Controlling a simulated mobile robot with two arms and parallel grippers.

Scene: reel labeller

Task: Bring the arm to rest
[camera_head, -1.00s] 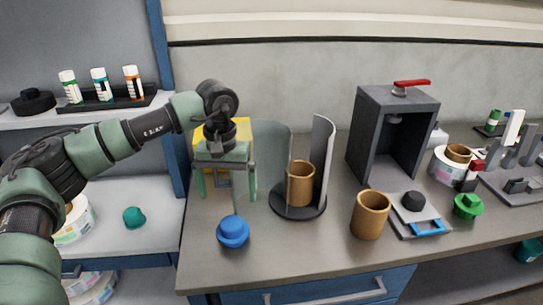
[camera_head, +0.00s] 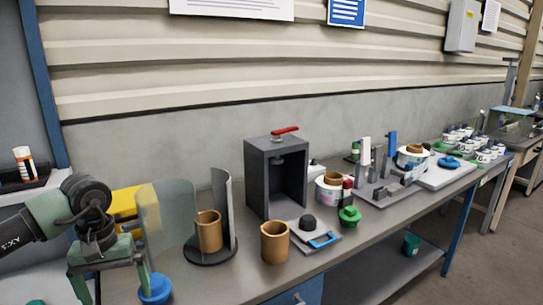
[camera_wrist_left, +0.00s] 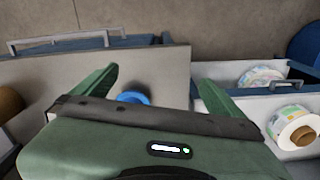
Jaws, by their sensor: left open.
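My left gripper (camera_head: 113,284) is at the lower left of the head view, above the left end of the bench (camera_head: 215,284). Its two green fingers point down and stand apart with nothing between them. In the left wrist view the gripper (camera_wrist_left: 156,76) is open, and a blue knob-like piece (camera_wrist_left: 133,97) lies below, between the fingers in the picture. In the head view the blue piece (camera_head: 155,289) shows beside the right-hand finger. My right gripper is in neither view.
A curved clear guard (camera_head: 177,205), a brown core (camera_head: 209,232) on a black disc and another brown core (camera_head: 275,242) stand right of the gripper. A dark press frame (camera_head: 262,180) with a red handle stands behind. A yellow thing (camera_head: 124,203) is behind the gripper.

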